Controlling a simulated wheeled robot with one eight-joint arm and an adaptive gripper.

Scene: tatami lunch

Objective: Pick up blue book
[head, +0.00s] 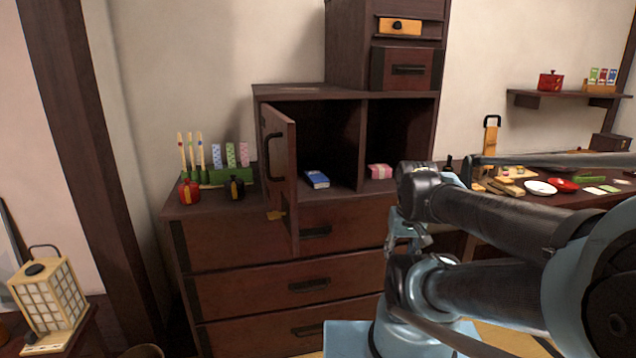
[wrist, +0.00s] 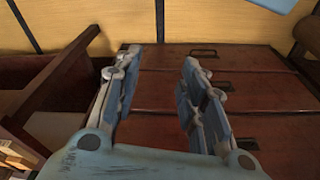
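The blue book (head: 316,179) lies flat on the floor of the left open compartment of the dark wooden cabinet (head: 345,92), in the head view. The compartment's door (head: 283,185) is swung open toward me. I cannot make out the book in the wrist view. My gripper (wrist: 160,62) shows in the wrist view with its two fingers spread and nothing between them. Brown drawer fronts (wrist: 200,85) appear beyond the fingers. My gripper is away from the book, and my arm reaches in from the right in the head view.
A pink box (head: 379,171) sits in the right compartment. Left of the door, a green stand (head: 232,176), a red pot (head: 190,191) and a black pot (head: 235,188) stand on the chest. A paper lantern (head: 48,295) is at lower left. A table with dishes (head: 541,187) is at right.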

